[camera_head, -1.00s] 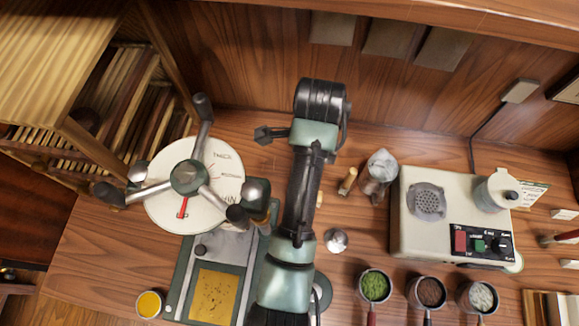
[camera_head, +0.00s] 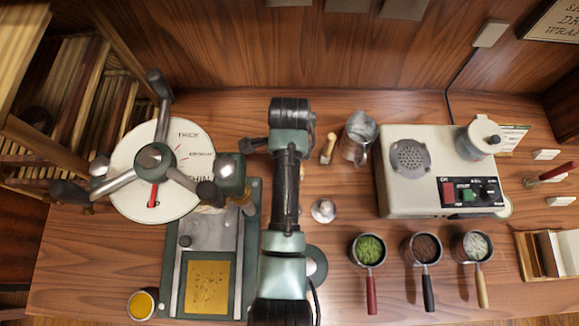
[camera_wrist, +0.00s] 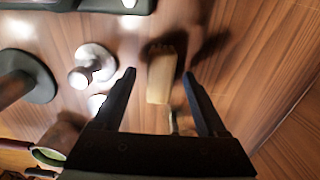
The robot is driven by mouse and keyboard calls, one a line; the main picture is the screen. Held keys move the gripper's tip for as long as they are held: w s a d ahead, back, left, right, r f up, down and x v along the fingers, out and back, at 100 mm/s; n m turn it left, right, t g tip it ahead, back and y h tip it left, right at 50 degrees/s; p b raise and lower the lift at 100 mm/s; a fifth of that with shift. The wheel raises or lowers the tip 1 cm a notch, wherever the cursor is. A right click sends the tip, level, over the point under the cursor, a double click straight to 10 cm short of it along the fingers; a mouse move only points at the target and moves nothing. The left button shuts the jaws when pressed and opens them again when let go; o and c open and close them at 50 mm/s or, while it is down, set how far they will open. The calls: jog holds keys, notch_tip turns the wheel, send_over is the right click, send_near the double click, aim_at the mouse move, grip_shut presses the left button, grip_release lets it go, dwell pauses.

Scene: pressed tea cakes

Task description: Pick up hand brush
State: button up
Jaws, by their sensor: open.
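In the head view, a small wooden piece (camera_head: 328,148) lies just right of my arm. It may be the same brush. My arm hides my fingertips there.
A metal pitcher (camera_head: 359,140) stands close right of the wooden piece. A silver tamper (camera_head: 323,210) stands nearer the front; it also shows in the wrist view (camera_wrist: 92,65). A press with a dial (camera_head: 155,168) is left, a cream machine (camera_head: 408,180) right. Several handled cups line the front.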

jog(key=shift+f, duration=0.45)
jog(key=shift+c, duration=0.2)
grip_shut()
jog(key=shift+r, duration=0.15)
notch_tip(320, 180, up, 10)
jog(key=shift+f, duration=0.1)
